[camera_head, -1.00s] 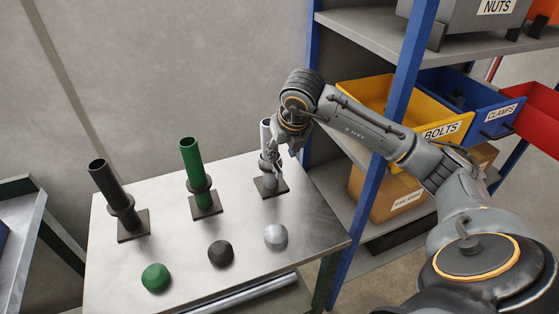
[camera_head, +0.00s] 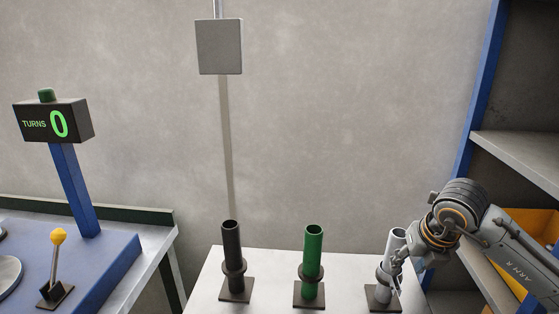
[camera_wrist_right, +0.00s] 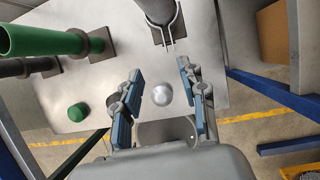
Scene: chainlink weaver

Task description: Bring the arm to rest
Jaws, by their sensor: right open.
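My right arm comes in from the right in the head view, bent at the wrist, with the right gripper (camera_head: 397,278) low beside the grey tube (camera_head: 396,240). In the right wrist view the two blue-padded fingers (camera_wrist_right: 159,72) are spread with nothing held between them. The grey tube's collar and base (camera_wrist_right: 160,12) lie just beyond the fingertips, apart from them. My left gripper is in no view.
A black tube (camera_head: 231,245) and a green tube (camera_head: 313,245) stand left of the grey one on the steel table (camera_head: 270,285). Domed caps, one silver (camera_wrist_right: 162,95) and one green (camera_wrist_right: 78,112), sit on the table. A blue-posted shelf (camera_head: 478,90) stands right. A blue bench bears a lever (camera_head: 56,255) and a "TURNS 0" display (camera_head: 55,122).

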